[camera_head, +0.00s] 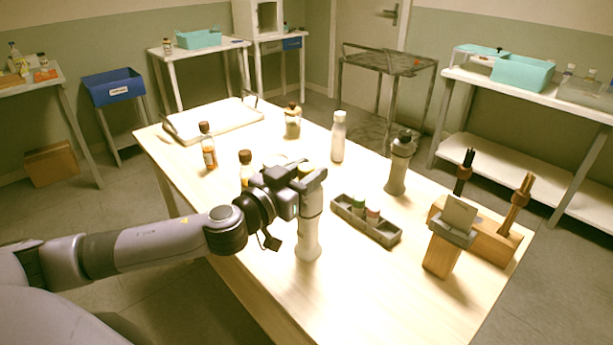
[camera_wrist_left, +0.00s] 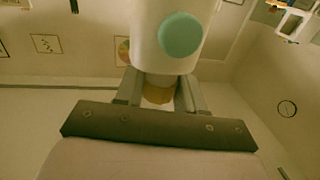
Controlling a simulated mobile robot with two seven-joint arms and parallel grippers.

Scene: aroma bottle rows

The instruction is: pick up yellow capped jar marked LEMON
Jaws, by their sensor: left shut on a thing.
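My left gripper (camera_head: 308,181) reaches in from the left over the middle of the table. In the left wrist view the fingers (camera_wrist_left: 158,100) are closed around a yellow cap (camera_wrist_left: 158,94). A white cylindrical body with a round teal spot (camera_wrist_left: 165,35) adjoins the cap. In the head view a little yellow (camera_head: 306,168) shows just behind the gripper. A tall pale bottle (camera_head: 308,230) shows directly below the gripper; I cannot tell whether it is held or stands in front. No LEMON lettering is readable. My right gripper is not in view.
On the wooden table (camera_head: 260,290), brown bottles (camera_head: 208,150) stand at left, a white bottle (camera_head: 338,140) and a grey bottle (camera_head: 398,165) farther back. A grey tray (camera_head: 385,236) with small jars and a wooden block (camera_head: 440,256) lie to the right. The near right table is clear.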

